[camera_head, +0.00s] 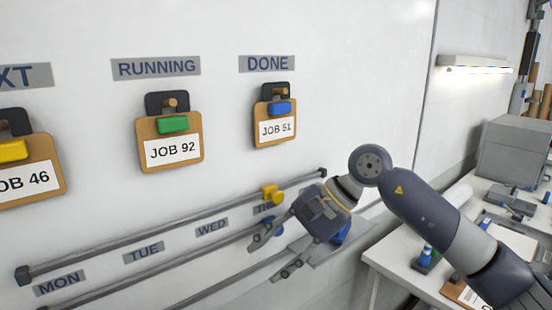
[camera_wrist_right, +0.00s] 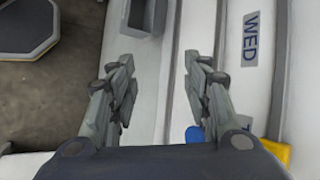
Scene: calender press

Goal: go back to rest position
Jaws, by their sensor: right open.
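My right gripper (camera_head: 272,253) is open and empty in the head view, in front of the lower wall rails, close to the THU label. In the right wrist view its two fingers (camera_wrist_right: 160,85) stand wide apart with nothing between them. The right arm comes in from the lower right. My left gripper is in neither view. On the wall hang the JOB 92 clipboard (camera_head: 172,148) under RUNNING, the JOB 51 clipboard (camera_head: 275,128) under DONE, and the JOB 46 clipboard (camera_head: 30,172) at the left edge, partly cut off.
Grey rails (camera_head: 150,237) run along the wall near my right gripper, with a yellow slider (camera_head: 271,194) on the upper one. A white workbench (camera_head: 395,255) with tools and a grey box (camera_head: 515,150) stands at the right. Bare floor (camera_wrist_right: 60,95) shows in the wrist view.

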